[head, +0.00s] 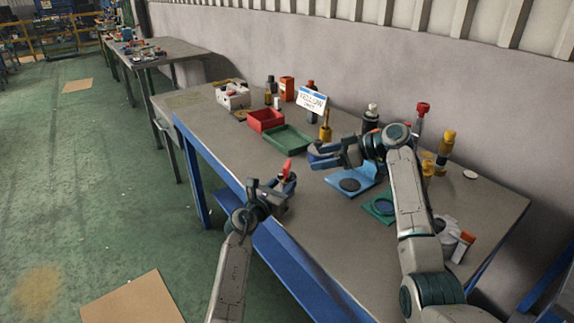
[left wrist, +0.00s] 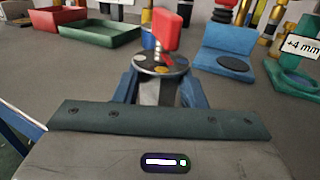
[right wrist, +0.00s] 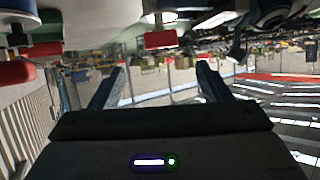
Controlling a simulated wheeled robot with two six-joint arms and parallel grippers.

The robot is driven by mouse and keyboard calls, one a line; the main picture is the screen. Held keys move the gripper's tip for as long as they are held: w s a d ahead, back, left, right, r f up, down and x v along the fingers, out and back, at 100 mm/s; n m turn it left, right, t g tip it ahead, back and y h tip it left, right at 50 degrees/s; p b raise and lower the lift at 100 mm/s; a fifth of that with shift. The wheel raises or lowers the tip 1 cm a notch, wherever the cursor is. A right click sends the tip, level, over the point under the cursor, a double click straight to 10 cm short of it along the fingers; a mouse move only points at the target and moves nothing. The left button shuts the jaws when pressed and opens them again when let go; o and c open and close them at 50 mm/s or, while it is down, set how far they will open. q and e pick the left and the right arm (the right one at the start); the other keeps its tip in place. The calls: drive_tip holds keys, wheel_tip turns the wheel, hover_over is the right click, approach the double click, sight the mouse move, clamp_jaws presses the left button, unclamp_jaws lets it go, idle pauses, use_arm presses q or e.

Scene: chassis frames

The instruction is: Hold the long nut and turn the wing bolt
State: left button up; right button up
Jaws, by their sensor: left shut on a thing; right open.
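My left gripper (head: 270,190) is shut on the long nut (left wrist: 158,90), a grey upright body with a round top between the fingers in the left wrist view. The wing bolt (left wrist: 166,33) stands up from the nut's top, with a flat red head and a short stretch of shank showing. It also shows as a red piece in the head view (head: 287,168). How deep its thread sits is hidden. My right gripper (head: 318,156) is open and empty over the table, behind and to the right of the bolt. Its spread fingers (right wrist: 155,88) show nothing between them in the right wrist view.
Red (head: 265,119) and green (head: 287,139) trays stand behind the grippers. A blue stand (head: 345,178) and a green fixture (head: 379,207) lie right of the bolt. Several bottles and tools line the back. A "+4 mm" tag (left wrist: 302,46) shows at right. The table's front left is clear.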

sight(289, 164)
drive_tip(key=shift+n, duration=0.3)
drive_tip(key=x, duration=1.1)
drive_tip(key=shift+a, duration=0.3)
drive_tip(key=c, duration=1)
drive_tip(key=shift+s+t, duration=0.1)
drive_tip(key=shift+t, duration=0.2)
drive_tip(key=shift+m+t, duration=0.5)
drive_tip(key=shift+m, duration=0.3)
